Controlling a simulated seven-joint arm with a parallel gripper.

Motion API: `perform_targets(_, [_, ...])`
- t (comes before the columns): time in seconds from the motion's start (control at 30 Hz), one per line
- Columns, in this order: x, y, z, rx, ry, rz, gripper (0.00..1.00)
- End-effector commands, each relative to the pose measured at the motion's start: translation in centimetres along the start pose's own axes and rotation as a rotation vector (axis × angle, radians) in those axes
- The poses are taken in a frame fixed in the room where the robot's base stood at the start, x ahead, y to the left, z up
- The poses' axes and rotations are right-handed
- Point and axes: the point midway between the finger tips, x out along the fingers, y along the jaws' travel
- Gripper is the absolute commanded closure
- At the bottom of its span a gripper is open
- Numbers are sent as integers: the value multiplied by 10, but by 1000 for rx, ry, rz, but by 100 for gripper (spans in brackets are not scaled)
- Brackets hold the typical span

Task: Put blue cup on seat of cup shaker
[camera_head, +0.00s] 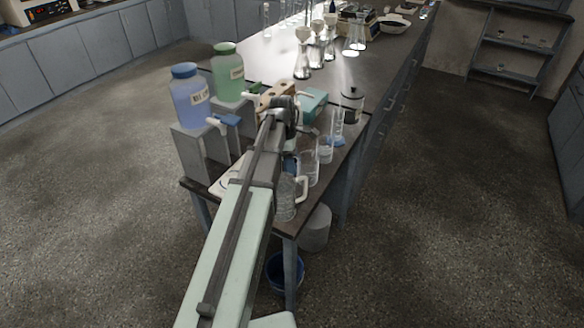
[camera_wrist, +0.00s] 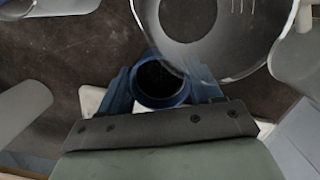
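The blue cup (camera_wrist: 162,98) is between the two blue fingers of my gripper (camera_wrist: 162,84) in the wrist view. I look down into its dark round mouth. The fingers appear to touch it on both sides, so the gripper looks shut on it. In the head view my arm hides most of the gripper and cup, above the near part of the bench. A white flat-topped thing (camera_head: 222,187), perhaps the cup shaker, lies left of my arm. A white edge also shows beside the gripper in the wrist view (camera_wrist: 92,100). I cannot see the seat clearly.
A clear glass vessel (camera_wrist: 230,62) overlaps the upper right of the cup in the wrist view. A glass mug (camera_head: 286,200) and beakers (camera_head: 309,170) stand right of my arm. Blue-capped (camera_head: 190,98) and green-capped (camera_head: 228,75) bottles stand left on grey blocks.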

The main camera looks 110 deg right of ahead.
Motion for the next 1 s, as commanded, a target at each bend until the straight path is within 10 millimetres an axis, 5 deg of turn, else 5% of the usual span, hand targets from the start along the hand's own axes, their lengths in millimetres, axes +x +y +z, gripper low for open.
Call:
perform_targets(0.4, [0, 0, 0, 0, 0, 0, 75])
perform_targets(0.73, [-8, 0, 1, 0, 0, 1, 75])
perform_targets(1.0, [-49, 1, 8, 0, 0, 3, 75])
